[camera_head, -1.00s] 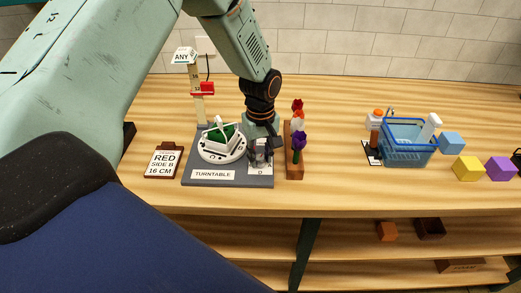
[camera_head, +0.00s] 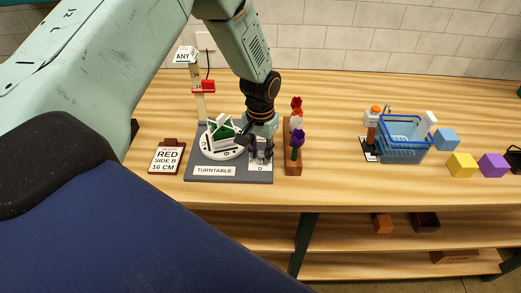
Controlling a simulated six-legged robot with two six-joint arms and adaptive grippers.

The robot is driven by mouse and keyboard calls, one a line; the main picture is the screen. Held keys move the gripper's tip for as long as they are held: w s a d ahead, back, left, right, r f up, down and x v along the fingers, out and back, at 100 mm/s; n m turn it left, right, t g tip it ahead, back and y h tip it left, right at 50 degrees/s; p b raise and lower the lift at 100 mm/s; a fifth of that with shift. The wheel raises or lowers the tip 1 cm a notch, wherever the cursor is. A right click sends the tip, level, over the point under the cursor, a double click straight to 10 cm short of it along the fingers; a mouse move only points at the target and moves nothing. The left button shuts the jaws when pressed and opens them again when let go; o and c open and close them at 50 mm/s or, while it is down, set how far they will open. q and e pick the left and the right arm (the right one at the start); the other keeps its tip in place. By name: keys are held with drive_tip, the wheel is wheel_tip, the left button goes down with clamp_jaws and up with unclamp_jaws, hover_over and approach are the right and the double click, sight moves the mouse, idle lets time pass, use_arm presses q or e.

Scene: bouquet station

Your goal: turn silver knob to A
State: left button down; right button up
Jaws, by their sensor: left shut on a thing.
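The turntable base (camera_head: 205,178) is a grey slab with a "TURNTABLE" label, standing on the wooden bench. Its white round plate (camera_head: 237,150) carries a white holder with green inside. My left gripper (camera_head: 260,152) points down over the right side of the base and is shut on the silver knob, which is mostly hidden by the fingers. A white dial label (camera_head: 254,168) shows partly beneath it, with a letter D legible at its front. The letter A is not legible now. My right gripper is not in view.
A clipboard (camera_head: 167,157) reading "RED SIDE B 16 CM" lies left. A height post with a red slider (camera_head: 204,86) stands behind. A wooden flower rack (camera_head: 293,168) is close right of my gripper. A blue basket (camera_head: 403,153) and coloured cubes stand farther right.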

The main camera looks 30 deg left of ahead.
sight(261, 154)
use_arm(q)
drive_tip(key=shift+w+r+m, duration=0.1)
drive_tip(key=shift+w+m, duration=0.05)
drive_tip(key=shift+m, duration=1.45)
drive_tip(key=c, duration=1)
unclamp_jaws()
wheel_tip(261, 154, up, 12)
